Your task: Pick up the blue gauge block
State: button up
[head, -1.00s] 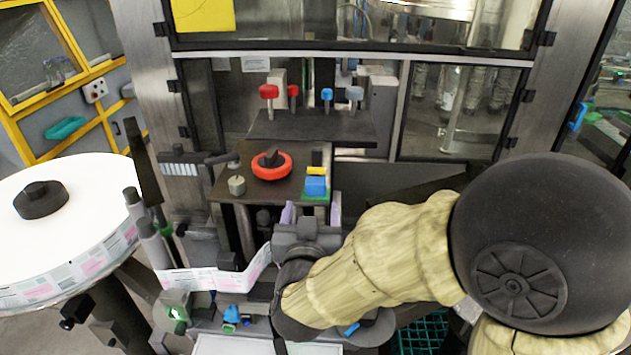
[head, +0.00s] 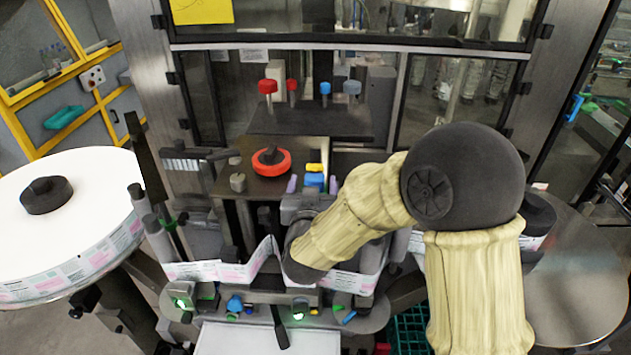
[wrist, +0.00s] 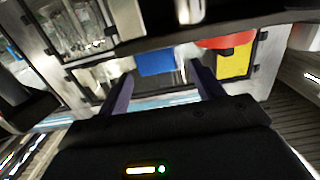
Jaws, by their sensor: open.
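The blue gauge block (head: 314,180) is on the right part of the dark shelf, beside the red-rimmed handwheel. A yellow block (head: 315,168) shows right behind or above it. In the wrist view the blue block (wrist: 155,62) appears ahead, framed by my two purple fingers. My gripper (head: 312,185) is open and empty, with one finger to each side of the block in the head view. I cannot tell whether the fingertips have reached it. My wrist and gripper body hide the area in front of the shelf.
The red handwheel (head: 270,162) and a small grey knob (head: 237,182) stand left of the block. Red, blue and grey capped posts stand on a black ledge (head: 310,123) behind. A label web (head: 225,271) runs below, from the white reel (head: 85,195).

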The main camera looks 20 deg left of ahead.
aim_at(315, 173)
jog(key=p+x, duration=0.3)
jog(key=x, duration=0.1)
jog(key=shift+r+p, duration=0.1)
jog(key=shift+p, duration=0.3)
jog(key=shift+w+f, duration=0.3)
jog(key=shift+w, duration=0.35)
jog(key=shift+s+r, duration=0.1)
jog(key=shift+s, duration=0.05)
jog(key=c, duration=1.2)
jog(key=shift+o, duration=0.2)
jog(key=shift+r, duration=0.1)
notch_tip(315, 173, up, 10)
jog(key=b, duration=0.3)
jog(key=shift+b, duration=0.3)
